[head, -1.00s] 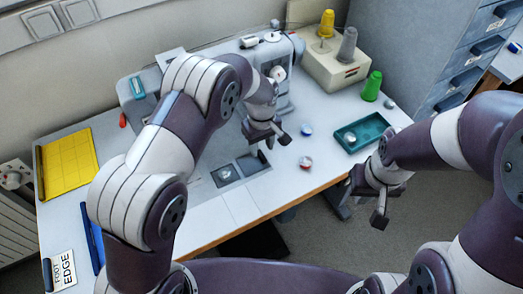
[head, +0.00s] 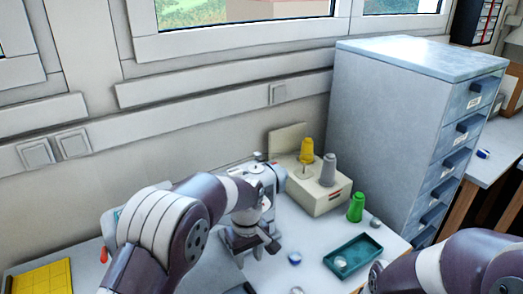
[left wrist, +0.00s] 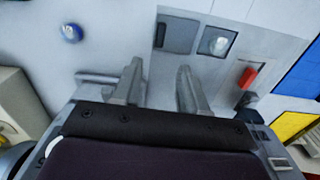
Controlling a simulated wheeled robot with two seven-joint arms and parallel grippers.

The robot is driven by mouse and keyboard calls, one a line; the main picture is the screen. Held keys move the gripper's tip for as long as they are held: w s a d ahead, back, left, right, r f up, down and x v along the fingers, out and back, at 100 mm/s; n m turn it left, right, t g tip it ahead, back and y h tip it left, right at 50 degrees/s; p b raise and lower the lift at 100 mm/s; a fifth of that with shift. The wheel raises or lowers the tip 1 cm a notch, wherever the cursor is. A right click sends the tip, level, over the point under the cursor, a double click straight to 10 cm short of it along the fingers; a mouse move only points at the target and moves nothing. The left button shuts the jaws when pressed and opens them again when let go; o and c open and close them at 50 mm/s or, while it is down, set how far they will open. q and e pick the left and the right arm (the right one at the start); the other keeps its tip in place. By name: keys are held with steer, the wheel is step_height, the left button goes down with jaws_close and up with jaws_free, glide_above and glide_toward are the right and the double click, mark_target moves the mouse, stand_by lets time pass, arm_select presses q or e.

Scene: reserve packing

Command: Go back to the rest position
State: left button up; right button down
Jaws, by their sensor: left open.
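A teal tray (head: 372,243) with a small round piece inside lies to the right. Green, grey and yellow thread cones (head: 306,151) stand behind it, two on a beige box (head: 325,200). A grey drawer cabinet (head: 385,125) stands at right. A yellow mat (head: 40,278) lies lower left.

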arm_select(q)
steer(key=s+a+r+m+p, duration=0.1)
steer(key=s+a+r+m, duration=0.1)
steer(key=s+a, duration=0.4)
steer(key=s+a+r+m+t+p, duration=0.1)
steer(key=s+a+m, duration=0.3)
steer(key=s, duration=0.9)
steer(key=a+r, duration=0.1)
steer(key=a, duration=0.2)
steer(key=shift+r+m+p, duration=0.2)
steer(key=shift+m+p, duration=0.1)
steer(key=shift+p, duration=0.1)
